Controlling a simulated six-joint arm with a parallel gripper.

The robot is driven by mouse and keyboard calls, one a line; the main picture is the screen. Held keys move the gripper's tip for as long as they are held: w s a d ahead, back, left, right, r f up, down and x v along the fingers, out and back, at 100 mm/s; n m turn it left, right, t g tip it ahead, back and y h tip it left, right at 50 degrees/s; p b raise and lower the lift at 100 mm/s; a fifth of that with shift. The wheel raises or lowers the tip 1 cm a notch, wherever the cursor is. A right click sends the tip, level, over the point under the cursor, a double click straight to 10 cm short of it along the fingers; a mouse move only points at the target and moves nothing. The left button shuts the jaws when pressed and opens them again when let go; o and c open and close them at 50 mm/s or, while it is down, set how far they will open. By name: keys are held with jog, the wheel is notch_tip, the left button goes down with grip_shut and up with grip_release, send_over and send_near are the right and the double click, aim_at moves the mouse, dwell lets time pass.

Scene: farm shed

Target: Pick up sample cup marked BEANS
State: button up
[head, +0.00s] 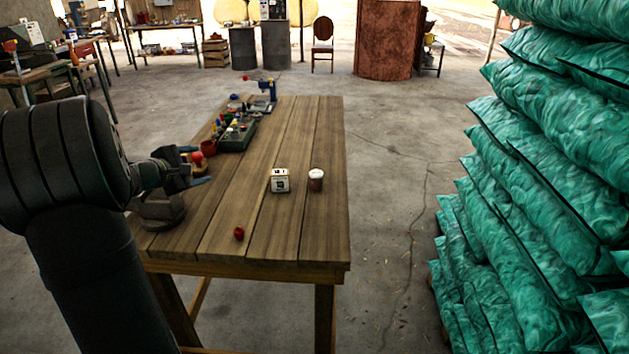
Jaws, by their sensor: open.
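A small cup (316,182) with a white top and a brownish-red body stands upright on the wooden table (265,220), right of its middle. No lettering on it can be read, so I cannot tell if it is marked BEANS. A small white block-like item (280,183) with dark markings stands just left of it, apart from it. My gripper (202,166) is over the left side of the table, with blue fingertips apart. It is open and well to the left of both items. A small red-orange thing (197,158) shows between the fingertips; I cannot tell its distance from them.
A dark tray (236,141) of small coloured items, a red cup (208,149) and a blue tool (266,90) are farther back. A small red object (239,233) lies near the front. Green sacks (540,190) are stacked right of the table. The table's right side is mostly clear.

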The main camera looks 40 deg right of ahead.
jog(key=s+d+f+m+g+y, duration=0.1)
jog(key=s+d+m+g+y, duration=0.15)
jog(key=d+m, duration=0.55)
jog(key=s+d+f+m+g+y, duration=0.1)
jog(key=s+d+m+g, duration=0.15)
jog(key=d+m, duration=0.45)
jog(key=m+t+y, duration=0.1)
jog(key=m+y, duration=0.5)
jog(key=m, duration=0.3)
send_near(315, 174)
jog(key=shift+h, duration=0.25)
jog(key=x, duration=1.2)
jog(key=shift+w+a+f, duration=0.1)
jog(key=shift+a, duration=0.05)
jog(key=c, duration=1.1)
